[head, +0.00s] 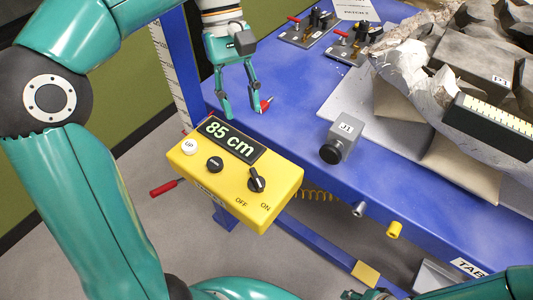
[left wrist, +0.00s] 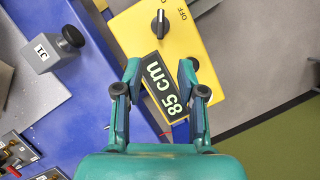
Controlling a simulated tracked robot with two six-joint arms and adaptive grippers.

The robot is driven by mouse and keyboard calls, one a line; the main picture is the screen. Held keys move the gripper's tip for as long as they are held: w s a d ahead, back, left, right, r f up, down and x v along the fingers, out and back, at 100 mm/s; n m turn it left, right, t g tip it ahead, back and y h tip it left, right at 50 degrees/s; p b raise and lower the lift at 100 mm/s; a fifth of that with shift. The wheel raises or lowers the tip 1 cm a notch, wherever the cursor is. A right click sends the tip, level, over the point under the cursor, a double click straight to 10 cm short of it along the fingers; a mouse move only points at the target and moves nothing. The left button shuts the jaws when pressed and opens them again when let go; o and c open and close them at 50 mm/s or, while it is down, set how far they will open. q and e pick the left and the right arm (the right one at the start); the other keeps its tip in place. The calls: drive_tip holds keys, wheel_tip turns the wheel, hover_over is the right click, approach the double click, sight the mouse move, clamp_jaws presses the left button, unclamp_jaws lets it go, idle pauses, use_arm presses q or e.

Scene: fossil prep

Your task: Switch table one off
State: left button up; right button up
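The yellow control box (head: 222,190) hangs at the front edge of the blue table (head: 300,118). Its display (head: 230,141) reads 85 cm. A black rotary knob (head: 257,180) sits above the OFF and ON labels; I cannot tell surely which one it points at. The knob also shows in the left wrist view (left wrist: 159,22), ahead of the fingertips. My left gripper (head: 243,108) is open and empty, behind the display side of the box. In the left wrist view its fingers (left wrist: 160,72) stand apart on either side of the display.
A white UP button (head: 189,147) and a black button (head: 215,164) share the box. A grey block marked J1 (head: 344,136) stands right of it. Red-handled clamps (head: 308,30) and a large fossil jacket (head: 460,75) lie farther back. A red handle (head: 166,187) sticks out left.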

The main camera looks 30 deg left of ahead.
use_arm(q)
drive_tip(key=b, duration=0.3)
approach(256, 176)
drive_tip(key=x, duration=0.9)
drive_tip(key=shift+f, duration=0.1)
